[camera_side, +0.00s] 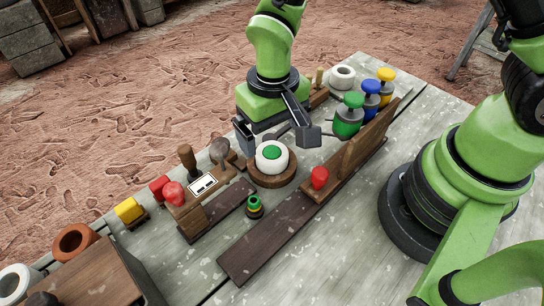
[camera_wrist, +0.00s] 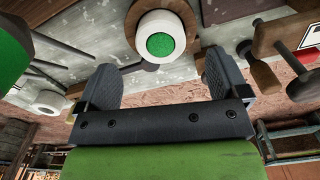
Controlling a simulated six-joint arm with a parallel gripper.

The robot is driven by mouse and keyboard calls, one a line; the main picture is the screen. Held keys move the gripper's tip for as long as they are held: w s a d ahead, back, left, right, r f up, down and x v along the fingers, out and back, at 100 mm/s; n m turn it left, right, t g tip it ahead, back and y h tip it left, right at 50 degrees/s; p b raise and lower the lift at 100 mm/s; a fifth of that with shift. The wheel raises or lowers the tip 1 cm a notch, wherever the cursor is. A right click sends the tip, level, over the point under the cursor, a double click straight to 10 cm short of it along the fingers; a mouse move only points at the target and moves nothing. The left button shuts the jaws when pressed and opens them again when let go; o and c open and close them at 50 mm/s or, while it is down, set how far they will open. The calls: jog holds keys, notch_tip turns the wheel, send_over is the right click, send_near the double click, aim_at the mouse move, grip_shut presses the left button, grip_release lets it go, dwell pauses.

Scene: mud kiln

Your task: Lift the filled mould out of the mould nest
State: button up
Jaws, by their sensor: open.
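The filled mould (camera_side: 262,163) is a white round block with a green centre, sitting upright in the round wooden mould nest (camera_side: 285,181). In the wrist view the mould (camera_wrist: 143,34) shows at the top middle, with the brown nest (camera_wrist: 184,10) around it. My gripper (camera_side: 277,138) is open and empty. In the side view it is just behind the mould, its two fingers spread to either side. In the wrist view the gripper (camera_wrist: 160,78) has its fingers apart below the mould, with clear space between them. I see no contact with the mould.
Green (camera_side: 348,117), blue (camera_side: 371,97) and yellow (camera_side: 385,80) knobbed pots stand on the right, by an upright wooden board (camera_side: 362,138). A red knob (camera_side: 319,177) is right of the nest. A wooden stand with tools (camera_side: 188,202) is left. A small green-topped piece (camera_side: 254,205) sits in front.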

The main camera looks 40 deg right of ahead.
aim_at(272, 151)
jog(key=shift+w+f, duration=0.15)
jog(key=shift+f, duration=2.6)
jog(key=c, duration=1.1)
jog(key=shift+r, duration=0.1)
